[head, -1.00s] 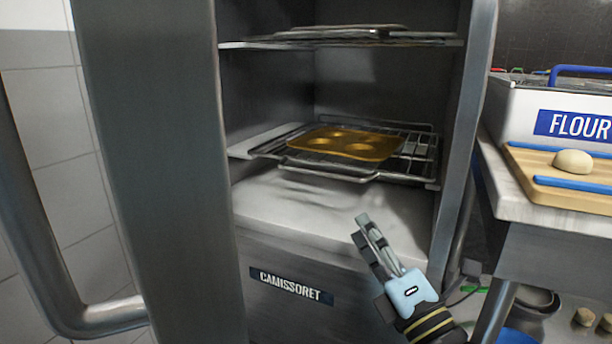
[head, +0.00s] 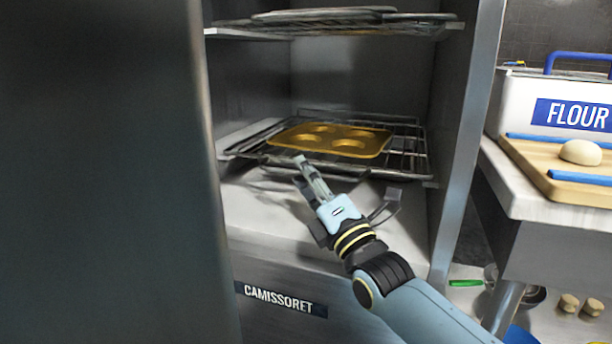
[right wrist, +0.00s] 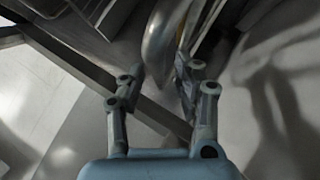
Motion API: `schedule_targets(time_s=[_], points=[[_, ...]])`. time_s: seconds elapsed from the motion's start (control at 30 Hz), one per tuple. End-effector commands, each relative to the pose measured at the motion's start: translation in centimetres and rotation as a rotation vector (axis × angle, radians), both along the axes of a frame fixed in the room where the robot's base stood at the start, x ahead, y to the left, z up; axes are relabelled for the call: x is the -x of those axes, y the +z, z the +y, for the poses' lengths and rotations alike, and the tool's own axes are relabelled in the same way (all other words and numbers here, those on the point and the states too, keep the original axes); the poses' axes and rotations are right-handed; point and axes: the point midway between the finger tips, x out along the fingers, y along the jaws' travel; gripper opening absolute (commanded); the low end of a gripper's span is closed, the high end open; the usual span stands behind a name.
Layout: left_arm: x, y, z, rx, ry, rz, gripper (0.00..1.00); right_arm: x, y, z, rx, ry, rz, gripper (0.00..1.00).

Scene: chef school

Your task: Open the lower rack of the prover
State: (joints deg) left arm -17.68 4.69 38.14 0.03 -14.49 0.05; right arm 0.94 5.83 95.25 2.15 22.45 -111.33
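The prover (head: 262,265) stands open, with its upper rack (head: 440,28) and lower rack (head: 408,160) showing. The lower rack is a wire shelf inside the cabinet, carrying a golden mould tray (head: 355,141). My right gripper (head: 306,172) is just in front of and below the lower rack's front edge. In the right wrist view its fingers (right wrist: 163,75) are apart, with a curved metal bar (right wrist: 160,38) at or just beyond the gap between the tips. I cannot tell whether they touch it. My left gripper is not in view.
The large prover door (head: 100,170) stands open and fills the left side. At the right, a counter (head: 520,190) holds a FLOUR bin (head: 530,105) and a wooden board (head: 530,160) with a dough ball (head: 580,152). Small items lie on the floor beneath.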

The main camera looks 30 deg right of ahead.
Motion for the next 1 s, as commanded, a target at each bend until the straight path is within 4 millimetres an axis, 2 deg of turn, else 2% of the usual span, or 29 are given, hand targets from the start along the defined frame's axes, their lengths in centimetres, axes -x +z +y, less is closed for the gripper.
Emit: schedule_targets(time_s=[0.13,0.33,0.6,1.0], points=[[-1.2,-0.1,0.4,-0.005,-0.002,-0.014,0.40,-0.5,0.2,0.0,0.000,0.000,0.000,0.33],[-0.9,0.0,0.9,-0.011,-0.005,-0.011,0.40,-0.5,0.2,0.0,0.000,0.000,0.001,0.33],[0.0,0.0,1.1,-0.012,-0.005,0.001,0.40,-0.5,0.2,0.0,0.000,0.000,0.000,0.00],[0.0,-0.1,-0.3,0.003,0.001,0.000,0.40,-0.4,0.3,0.0,-0.001,0.000,-0.001,0.00]])
